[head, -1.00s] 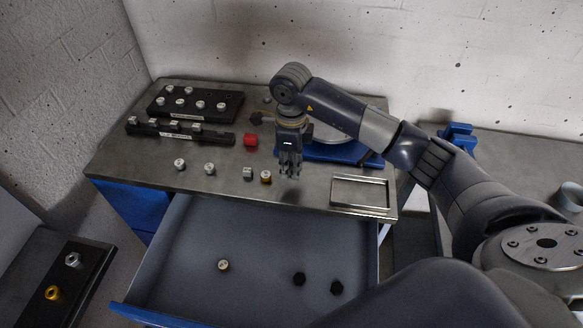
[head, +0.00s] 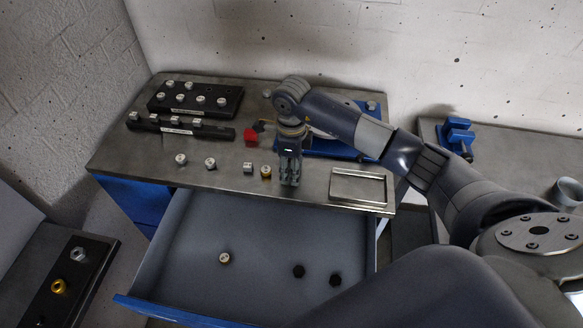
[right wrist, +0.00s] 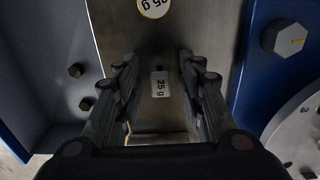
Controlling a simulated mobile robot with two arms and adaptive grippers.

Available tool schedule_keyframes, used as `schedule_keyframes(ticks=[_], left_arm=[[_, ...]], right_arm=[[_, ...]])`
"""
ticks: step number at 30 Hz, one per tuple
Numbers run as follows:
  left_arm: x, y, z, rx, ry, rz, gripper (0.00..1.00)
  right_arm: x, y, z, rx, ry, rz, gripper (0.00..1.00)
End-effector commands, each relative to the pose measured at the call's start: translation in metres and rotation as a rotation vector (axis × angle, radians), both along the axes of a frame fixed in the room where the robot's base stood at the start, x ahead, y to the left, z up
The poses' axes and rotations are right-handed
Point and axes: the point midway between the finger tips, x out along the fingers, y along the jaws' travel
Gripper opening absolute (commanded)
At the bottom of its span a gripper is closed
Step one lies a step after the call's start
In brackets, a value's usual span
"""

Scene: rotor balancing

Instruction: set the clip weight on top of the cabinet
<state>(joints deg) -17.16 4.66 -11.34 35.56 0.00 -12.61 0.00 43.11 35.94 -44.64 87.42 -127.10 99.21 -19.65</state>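A small block labelled 25 g, seemingly the clip weight (right wrist: 160,83), shows in the right wrist view between the fingers of my right gripper (right wrist: 158,85). Gaps show on both sides of it, so the fingers are open around it without gripping. In the head view this gripper (head: 289,183) points down, low over the front of the cabinet top (head: 130,150), and hides the block. A round brass-rimmed 25 g weight (head: 266,172) stands just left of the gripper; it also shows in the right wrist view (right wrist: 154,8). My left gripper is not in view.
A square weight (head: 248,167) and two round ones stand farther left. A shallow metal tray (head: 358,203) lies right of the gripper. The drawer (head: 190,250) below is open, with a weight and two black knobs inside.

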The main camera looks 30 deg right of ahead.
Motion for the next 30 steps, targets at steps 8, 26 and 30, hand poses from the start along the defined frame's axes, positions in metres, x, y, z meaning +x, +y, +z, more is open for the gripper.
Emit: schedule_keyframes(ticks=[8, 26, 30], left_arm=[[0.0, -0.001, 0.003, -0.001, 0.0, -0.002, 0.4], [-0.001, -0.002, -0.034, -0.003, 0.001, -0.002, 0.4], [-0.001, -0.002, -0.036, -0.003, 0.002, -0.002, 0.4]], right_arm=[[0.0, 0.0, 0.003, 0.0, 0.0, 0.0, 0.36], [0.002, 0.0, 0.107, 0.0, -0.004, 0.0, 0.36], [0.001, 0.0, 0.119, 0.0, -0.001, -0.001, 0.36]])
